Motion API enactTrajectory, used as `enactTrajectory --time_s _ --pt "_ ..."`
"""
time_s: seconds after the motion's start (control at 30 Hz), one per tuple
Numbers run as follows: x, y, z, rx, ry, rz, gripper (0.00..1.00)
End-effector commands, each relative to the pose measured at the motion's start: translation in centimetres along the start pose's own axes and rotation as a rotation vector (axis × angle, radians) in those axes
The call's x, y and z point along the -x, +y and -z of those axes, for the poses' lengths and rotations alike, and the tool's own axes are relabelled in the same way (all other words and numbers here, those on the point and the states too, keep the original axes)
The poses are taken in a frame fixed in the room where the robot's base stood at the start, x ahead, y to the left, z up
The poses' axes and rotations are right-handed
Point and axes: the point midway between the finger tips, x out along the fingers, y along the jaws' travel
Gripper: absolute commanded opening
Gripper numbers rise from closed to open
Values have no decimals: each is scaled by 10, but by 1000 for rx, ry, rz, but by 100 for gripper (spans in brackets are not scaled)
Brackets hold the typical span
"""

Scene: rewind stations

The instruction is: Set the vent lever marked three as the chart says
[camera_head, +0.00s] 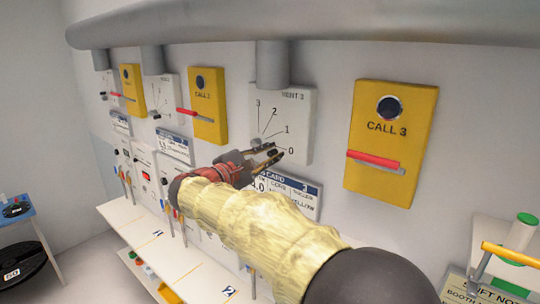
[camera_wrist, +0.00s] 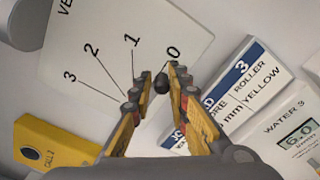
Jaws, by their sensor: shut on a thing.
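The vent 3 panel (camera_head: 300,108) is a white plate under a grey duct, with a dial marked 0, 1, 2 and 3; the dial also shows in the wrist view (camera_wrist: 112,22). The lever's dark knob (camera_head: 272,152) is at the 0 line, and in the wrist view the knob (camera_wrist: 161,84) sits between my fingertips. My gripper (camera_head: 266,155) is shut on the lever. The job card marked 3 (camera_head: 306,197) hangs just below the panel, partly hidden by my arm. In the wrist view the card (camera_wrist: 245,88) reads roller yellow; its other text is partly covered.
A yellow CALL 3 box (camera_head: 385,148) with a red handle is to the right. Similar vent panels and yellow call boxes (camera_head: 208,105) line the wall leftward. A water 3 meter (camera_wrist: 290,135) is below the card. A white shelf (camera_head: 185,270) runs below.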

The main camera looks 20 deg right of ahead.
Motion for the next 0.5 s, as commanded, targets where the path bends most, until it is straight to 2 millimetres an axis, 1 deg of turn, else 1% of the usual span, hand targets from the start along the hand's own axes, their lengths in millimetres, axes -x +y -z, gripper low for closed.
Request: enactTrajectory --time_s 0.03,0.1,0.13,0.37,0.5 --pt "0 -10 9 17 7 11 0" --pt "0 -10 9 18 7 11 0" --pt "0 -11 9 18 7 11 19" --pt "0 -9 9 16 8 9 32" --pt "0 -8 8 14 8 7 32"
